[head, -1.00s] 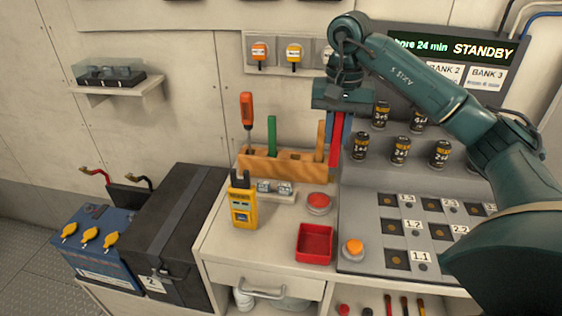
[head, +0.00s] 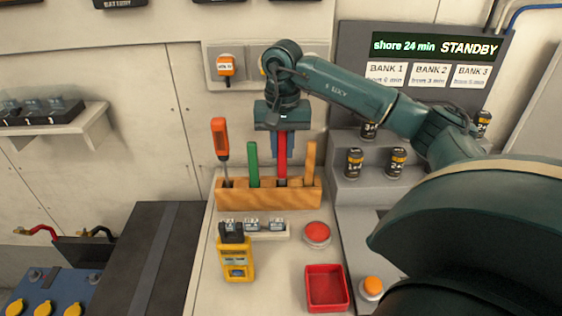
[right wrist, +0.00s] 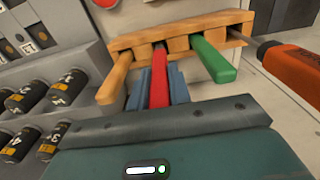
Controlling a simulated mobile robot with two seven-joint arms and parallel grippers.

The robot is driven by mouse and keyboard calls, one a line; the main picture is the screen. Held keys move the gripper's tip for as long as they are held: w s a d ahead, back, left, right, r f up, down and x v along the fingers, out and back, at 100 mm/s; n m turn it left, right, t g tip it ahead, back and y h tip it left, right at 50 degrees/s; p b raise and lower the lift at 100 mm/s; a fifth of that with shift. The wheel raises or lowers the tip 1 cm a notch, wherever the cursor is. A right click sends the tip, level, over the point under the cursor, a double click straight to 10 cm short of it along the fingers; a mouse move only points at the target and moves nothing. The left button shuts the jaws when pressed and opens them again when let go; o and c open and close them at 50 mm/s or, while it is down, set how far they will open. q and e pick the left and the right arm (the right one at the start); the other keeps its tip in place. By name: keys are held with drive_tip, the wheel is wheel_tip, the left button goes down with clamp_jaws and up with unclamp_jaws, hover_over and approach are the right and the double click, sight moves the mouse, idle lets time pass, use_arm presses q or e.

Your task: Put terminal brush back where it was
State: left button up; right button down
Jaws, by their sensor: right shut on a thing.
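My right gripper (head: 282,150) is shut on the red handle of the terminal brush (head: 283,168), which hangs upright. The brush's lower end is at the wooden tool rack (head: 268,196), at the gap between a green handle (head: 253,164) and a tan wooden handle (head: 310,163). In the right wrist view the red handle (right wrist: 159,80) lines up with that slot (right wrist: 159,43), between the blue fingers. The brush's head is hidden, and I cannot tell how deep it sits. My left gripper is out of view.
An orange screwdriver (head: 220,145) stands at the rack's left end. In front are a yellow meter (head: 236,260), a red button (head: 317,234) and a red tray (head: 326,288). Several dark batteries (head: 355,163) stand on the stepped grey stand at the right.

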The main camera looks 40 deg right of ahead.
sight(282, 177)
drive_tip(key=shift+f, duration=1.95)
drive_tip(key=shift+f, duration=0.15)
drive_tip(key=c, duration=1.3)
unclamp_jaws()
wheel_tip(282, 177, up, 12)
drive_tip(key=shift+r, duration=0.25)
drive_tip(key=shift+f, duration=0.1)
